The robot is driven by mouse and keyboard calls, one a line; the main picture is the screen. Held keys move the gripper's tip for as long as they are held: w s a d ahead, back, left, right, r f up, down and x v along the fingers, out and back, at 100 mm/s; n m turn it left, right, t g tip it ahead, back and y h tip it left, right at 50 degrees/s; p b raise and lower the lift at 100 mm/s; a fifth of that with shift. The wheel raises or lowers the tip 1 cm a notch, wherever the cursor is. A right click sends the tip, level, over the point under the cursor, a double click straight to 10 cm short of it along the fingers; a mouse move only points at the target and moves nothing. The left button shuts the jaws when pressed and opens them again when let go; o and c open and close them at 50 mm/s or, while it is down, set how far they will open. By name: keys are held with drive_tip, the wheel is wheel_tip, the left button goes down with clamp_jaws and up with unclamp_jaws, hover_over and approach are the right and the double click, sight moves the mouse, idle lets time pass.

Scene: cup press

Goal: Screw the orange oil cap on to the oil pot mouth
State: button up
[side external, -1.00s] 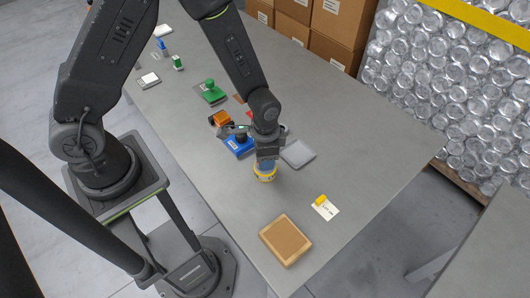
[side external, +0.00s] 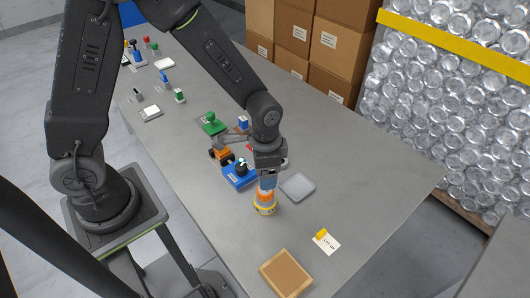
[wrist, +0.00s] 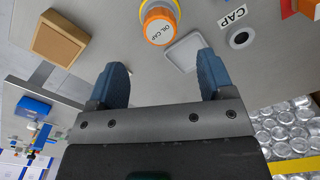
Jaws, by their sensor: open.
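The orange oil cap (wrist: 160,26), lettered OIL CAP, sits on the mouth of the yellow-rimmed oil pot (wrist: 145,5) in the wrist view. In the side view the cap (side external: 265,195) shows as an orange band above the yellow pot (side external: 265,208). Whether its thread is fully seated cannot be told. My gripper (wrist: 160,65) is open, with its blue fingers spread wide and nothing between them. In the side view my gripper (side external: 267,182) is just above the cap; the gap is too small to judge.
A grey tray (side external: 298,187) lies right of the pot. A blue block with a black knob (side external: 240,174) stands behind left. A brown framed board (side external: 286,272) and a white card with a yellow piece (side external: 327,241) lie in front. Table to the right is clear.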

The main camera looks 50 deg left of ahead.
wheel_tip(320, 180, up, 6)
idle(0.8)
drive_tip(key=s+a+r+n+t, duration=0.2)
drive_tip(key=s+a+r+n, duration=0.1)
drive_tip(key=s+r, duration=0.3)
drive_tip(key=s+a+r+n+t, duration=0.3)
drive_tip(key=s+r, duration=0.3)
drive_tip(key=r, duration=0.4)
drive_tip(key=shift+s+a+r+t, duration=0.2)
drive_tip(key=shift+s+a+t, duration=0.1)
drive_tip(key=shift+s+a, duration=0.05)
drive_tip(key=shift+c, duration=0.4)
